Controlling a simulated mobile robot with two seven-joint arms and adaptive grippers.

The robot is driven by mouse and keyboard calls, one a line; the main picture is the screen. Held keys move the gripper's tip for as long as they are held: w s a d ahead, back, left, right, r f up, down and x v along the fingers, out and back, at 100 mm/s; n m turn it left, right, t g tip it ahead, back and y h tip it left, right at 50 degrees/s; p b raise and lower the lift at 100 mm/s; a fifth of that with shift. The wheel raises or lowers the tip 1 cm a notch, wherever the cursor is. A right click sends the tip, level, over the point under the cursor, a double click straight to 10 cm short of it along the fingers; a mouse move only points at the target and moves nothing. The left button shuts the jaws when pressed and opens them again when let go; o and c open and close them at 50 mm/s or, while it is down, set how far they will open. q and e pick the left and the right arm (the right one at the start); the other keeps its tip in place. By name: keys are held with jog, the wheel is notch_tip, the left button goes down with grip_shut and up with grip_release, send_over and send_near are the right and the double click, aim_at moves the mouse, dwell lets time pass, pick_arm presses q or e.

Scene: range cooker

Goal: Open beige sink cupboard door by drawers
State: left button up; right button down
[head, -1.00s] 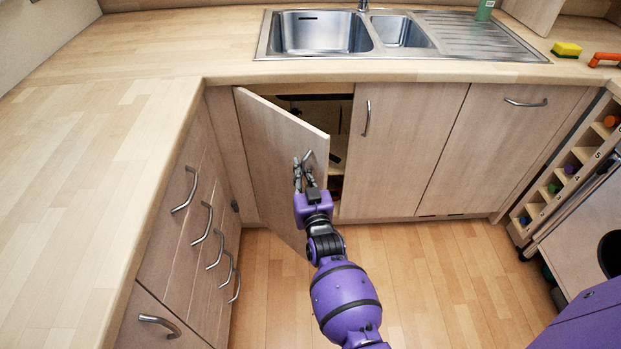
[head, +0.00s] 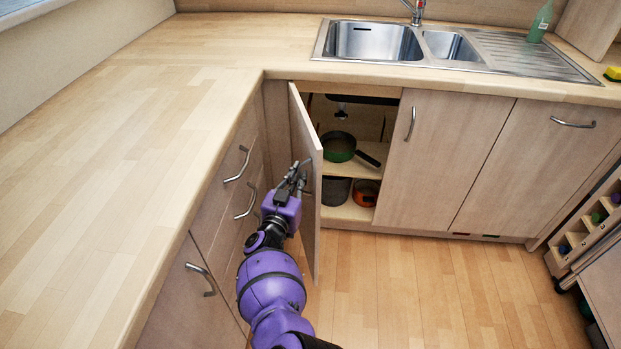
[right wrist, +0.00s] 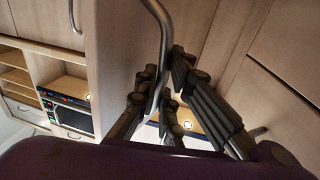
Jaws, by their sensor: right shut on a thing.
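The beige sink cupboard door (head: 306,128) by the drawers stands wide open in the head view, swung out towards the drawer side and seen nearly edge-on. My right gripper (head: 298,177) is at the door's outer face. In the right wrist view its dark fingers (right wrist: 165,105) are closed around the curved metal door handle (right wrist: 163,45). The open cupboard (head: 345,180) shows a green pan on the upper shelf, with a dark pot and an orange pot below. My left gripper is not in view.
Drawers with metal handles (head: 245,205) are close on the left, beside my right arm. A closed cupboard door (head: 445,160) is right of the opening. The worktop (head: 150,130) overhangs the drawers. The wooden floor (head: 420,290) in front is clear.

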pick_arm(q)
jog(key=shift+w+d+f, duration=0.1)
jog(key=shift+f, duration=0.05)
pick_arm(e)
jog(key=shift+a+f+h, duration=0.1)
jog(key=shift+a+h, duration=0.2)
jog(key=shift+a, duration=0.4)
jog(key=c, duration=1.8)
grip_release()
